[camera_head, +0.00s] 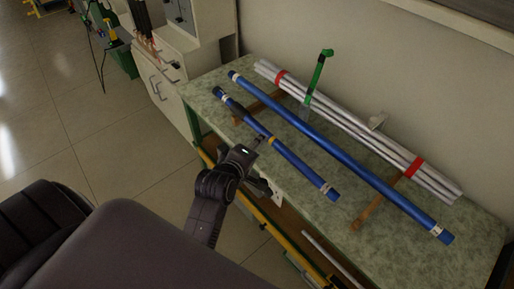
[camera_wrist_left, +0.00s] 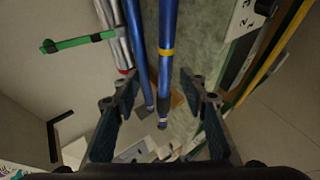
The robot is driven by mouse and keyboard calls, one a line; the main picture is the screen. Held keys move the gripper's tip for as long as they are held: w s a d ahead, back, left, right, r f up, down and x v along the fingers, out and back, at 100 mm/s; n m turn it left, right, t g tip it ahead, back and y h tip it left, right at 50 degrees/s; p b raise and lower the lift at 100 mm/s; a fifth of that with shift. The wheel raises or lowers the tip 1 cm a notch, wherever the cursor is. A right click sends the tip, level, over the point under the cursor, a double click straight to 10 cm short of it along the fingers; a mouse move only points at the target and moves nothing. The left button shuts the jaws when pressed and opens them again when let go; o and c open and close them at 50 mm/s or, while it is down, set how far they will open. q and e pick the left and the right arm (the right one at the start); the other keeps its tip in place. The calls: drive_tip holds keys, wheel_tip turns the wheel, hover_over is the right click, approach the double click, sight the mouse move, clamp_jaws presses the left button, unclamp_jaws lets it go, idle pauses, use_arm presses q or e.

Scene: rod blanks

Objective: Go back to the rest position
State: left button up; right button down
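My left gripper (camera_head: 262,143) is over the middle of the shorter blue rod (camera_head: 300,170) on the green-topped bench (camera_head: 430,265). In the left wrist view my left gripper (camera_wrist_left: 158,76) is open, and the shorter blue rod (camera_wrist_left: 166,75) with its yellow band shows in the gap between the fingers. I cannot tell whether the fingers touch it. The longer blue rod (camera_head: 340,154) lies behind it, beside a bundle of grey rods (camera_head: 350,125) with red bands. My right gripper is not in view.
Brown wooden supports (camera_head: 372,208) lie under the rods. A wall is behind the bench. A cabinet (camera_head: 165,85) stands at the bench's far left end. Open tiled floor (camera_head: 110,150) lies left.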

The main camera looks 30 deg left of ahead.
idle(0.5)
use_arm(q)
drive_tip(key=s+d+f+m+g, duration=0.2)
drive_tip(key=s+m+g, duration=0.1)
drive_tip(key=s+m, duration=0.4)
drive_tip(key=s+d+f+m+g+h, duration=0.1)
drive_tip(key=s+d+f+m+g, duration=0.15)
drive_tip(key=s+m, duration=0.45)
drive_tip(key=s+d+f+m+g, duration=0.2)
drive_tip(key=s+m+g, duration=0.15)
drive_tip(key=s, duration=0.75)
wheel_tip(320, 180, down, 28)
drive_tip(key=s+m, duration=0.1)
drive_tip(key=s, duration=0.1)
drive_tip(key=s+a+f+g+b, duration=0.1)
drive_tip(key=s+a+f+g, duration=0.1)
drive_tip(key=s+f, duration=1.4)
drive_tip(key=shift+s+a, duration=0.5)
drive_tip(key=shift+a, duration=0.2)
